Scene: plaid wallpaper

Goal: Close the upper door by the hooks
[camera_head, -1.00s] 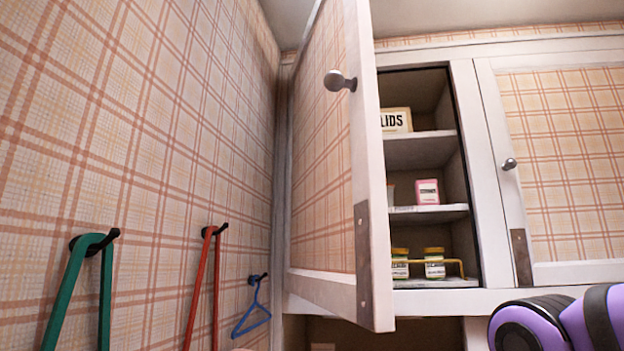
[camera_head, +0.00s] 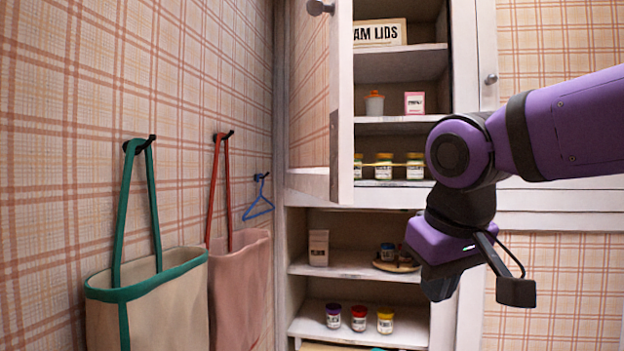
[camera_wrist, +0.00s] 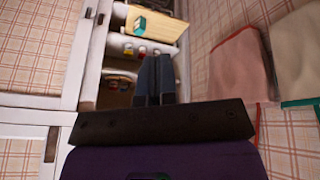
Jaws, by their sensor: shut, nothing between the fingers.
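The upper door (camera_head: 310,90) has a plaid panel and a white frame. It stands open on the left side of the upper cabinet, with a round grey knob (camera_head: 320,7) at the picture's top edge. Black hooks on the left wall hold a green-handled bag (camera_head: 148,305), a pink bag (camera_head: 238,285) and a blue hanger (camera_head: 258,208). My gripper (camera_head: 440,288) points down in front of the lower shelves, right of and below the door, apart from it. In the wrist view my gripper's fingers (camera_wrist: 154,78) are together and empty.
The open upper cabinet holds a lids box (camera_head: 380,33), small containers and jars behind a rail. Lower shelves hold several jars (camera_head: 359,318) and a small box (camera_head: 318,248). A second upper door (camera_head: 548,50) on the right is closed. Space between the bags and my gripper is free.

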